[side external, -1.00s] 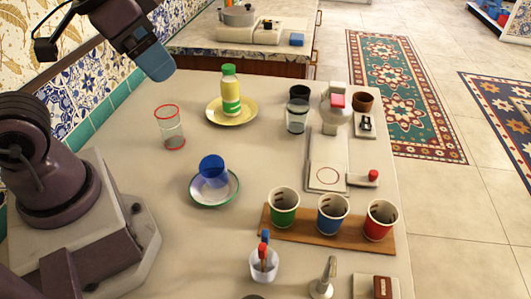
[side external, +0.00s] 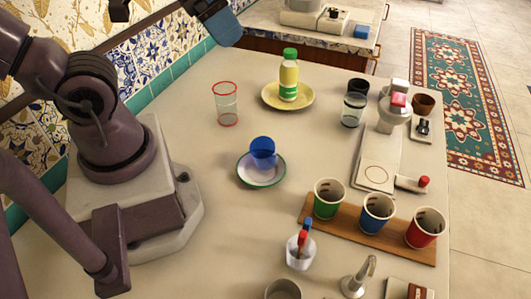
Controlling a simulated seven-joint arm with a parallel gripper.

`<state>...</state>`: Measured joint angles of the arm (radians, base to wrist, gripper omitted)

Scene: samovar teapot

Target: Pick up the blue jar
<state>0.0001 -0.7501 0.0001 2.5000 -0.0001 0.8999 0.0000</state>
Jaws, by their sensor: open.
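The blue jar (side external: 263,151) is a small see-through blue vessel. It sits on a white plate with a green rim (side external: 261,181) near the middle of the table. My gripper (side external: 221,32) shows as a blue-grey end part at the top edge of the side view, high above the table and far from the jar. It is open, and nothing shows in it. Its upper part is cut off by the picture's edge, and its fingers are hard to tell apart.
A red-rimmed clear glass (side external: 226,104) and a yellow bottle (side external: 288,80) on a yellow plate (side external: 269,97) stand behind the jar. Green (side external: 328,199), blue (side external: 376,213) and red (side external: 425,228) cups stand on a wooden board (side external: 350,238) to the right. A white holder (side external: 300,250) stands in front.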

